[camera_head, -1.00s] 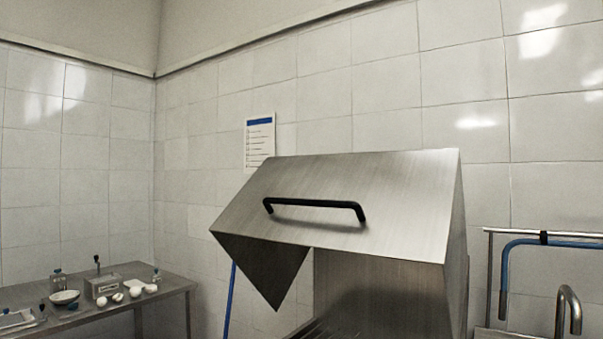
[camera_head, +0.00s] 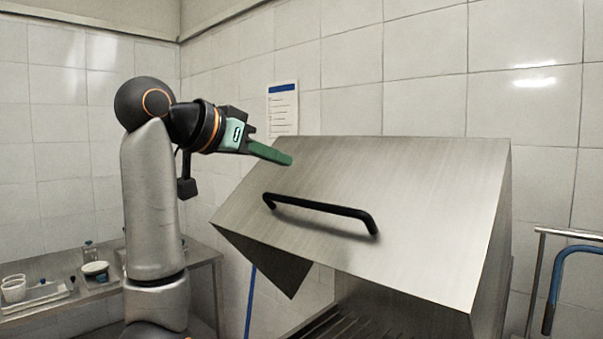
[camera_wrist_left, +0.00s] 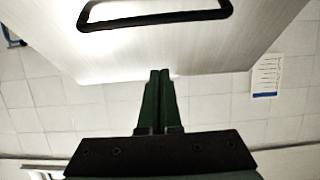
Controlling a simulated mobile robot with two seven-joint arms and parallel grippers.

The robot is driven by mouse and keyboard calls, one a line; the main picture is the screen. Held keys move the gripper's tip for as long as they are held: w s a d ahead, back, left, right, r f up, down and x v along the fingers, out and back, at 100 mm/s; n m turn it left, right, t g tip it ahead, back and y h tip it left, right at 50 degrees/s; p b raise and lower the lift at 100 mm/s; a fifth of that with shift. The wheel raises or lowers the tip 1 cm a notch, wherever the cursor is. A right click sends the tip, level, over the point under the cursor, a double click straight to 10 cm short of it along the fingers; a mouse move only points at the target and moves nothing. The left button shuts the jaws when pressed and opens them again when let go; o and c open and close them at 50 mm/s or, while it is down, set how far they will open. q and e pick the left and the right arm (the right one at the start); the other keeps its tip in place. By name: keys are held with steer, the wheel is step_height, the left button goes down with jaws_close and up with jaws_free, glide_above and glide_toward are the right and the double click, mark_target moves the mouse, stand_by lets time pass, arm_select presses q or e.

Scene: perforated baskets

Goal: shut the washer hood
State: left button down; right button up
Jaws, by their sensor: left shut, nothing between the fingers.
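The steel washer hood (camera_head: 400,185) stands raised in the head view, its slanted front tilted up over an opening below. A black bar handle (camera_head: 320,207) runs across that front. My left gripper (camera_head: 288,160) is shut and empty, its green fingers above and a little left of the handle, close to the hood's upper left edge. In the left wrist view the shut fingertips (camera_wrist_left: 160,75) point at the hood's edge (camera_wrist_left: 215,60), with the handle (camera_wrist_left: 155,15) further ahead. I cannot tell whether the fingertips touch the hood. My right gripper is not in view.
A steel side table (camera_head: 205,252) with small lab items stands at the left, behind my left arm. A dark slatted rack (camera_head: 345,325) shows beneath the hood. A blue hose (camera_head: 553,290) and metal rail are at the right. A notice (camera_head: 283,108) hangs on the tiled wall.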

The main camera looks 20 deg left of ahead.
arm_select(q)
steer(key=p+x, duration=0.2)
steer(key=x, duration=0.6)
steer(key=shift+w+d+f+p, duration=0.2)
steer(key=shift+w+f+p, duration=0.1)
steer(key=shift+w+f, duration=0.2)
steer(key=shift+s+a+f, duration=0.3)
steer(key=shift+s+f, duration=0.4)
steer(key=shift+s+a+f, duration=0.15)
steer(key=shift+s+f, duration=0.3)
steer(key=shift+f, duration=0.15)
steer(key=shift+f, duration=0.1)
